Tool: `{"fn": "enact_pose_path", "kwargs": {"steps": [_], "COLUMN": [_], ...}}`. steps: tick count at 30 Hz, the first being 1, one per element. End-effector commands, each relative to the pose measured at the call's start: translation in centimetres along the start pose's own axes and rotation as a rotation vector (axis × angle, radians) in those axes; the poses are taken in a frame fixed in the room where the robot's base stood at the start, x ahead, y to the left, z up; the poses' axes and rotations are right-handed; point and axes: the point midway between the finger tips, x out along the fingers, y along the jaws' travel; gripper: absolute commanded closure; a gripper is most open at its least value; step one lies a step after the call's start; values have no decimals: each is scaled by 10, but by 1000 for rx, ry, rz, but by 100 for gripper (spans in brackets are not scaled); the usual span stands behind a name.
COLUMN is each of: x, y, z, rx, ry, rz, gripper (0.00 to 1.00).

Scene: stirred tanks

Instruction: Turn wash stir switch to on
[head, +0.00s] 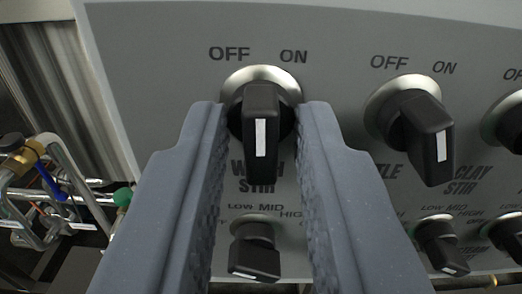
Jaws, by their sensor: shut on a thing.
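The wash stir switch (262,158) is a black knob with a white line on its face and a silver collar behind it. It is mounted on a grey panel (170,60), below the words OFF and ON. Its label is partly hidden, but "STIR" shows below the knob. My gripper (260,118) has one grey finger on each side of the knob and is shut on it. The white line stands almost vertical, between the two words; I cannot tell an exact setting.
A similar OFF/ON knob (425,135) labelled CLAY STIR is to the right, with another knob (508,122) at the right edge. Smaller LOW/MID/HIGH knobs (254,258) (442,247) sit below. Pipes and valves (60,185) are beyond the panel's left edge.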

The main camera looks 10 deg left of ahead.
Motion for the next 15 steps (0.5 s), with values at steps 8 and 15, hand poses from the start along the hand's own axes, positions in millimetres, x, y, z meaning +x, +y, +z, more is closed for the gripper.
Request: {"fn": "enact_pose_path", "kwargs": {"steps": [8,15], "x": [0,0], "y": [0,0], "z": [2,2], "rx": [253,426], "ry": [0,1], "rz": [0,-1], "gripper": [100,100]}}
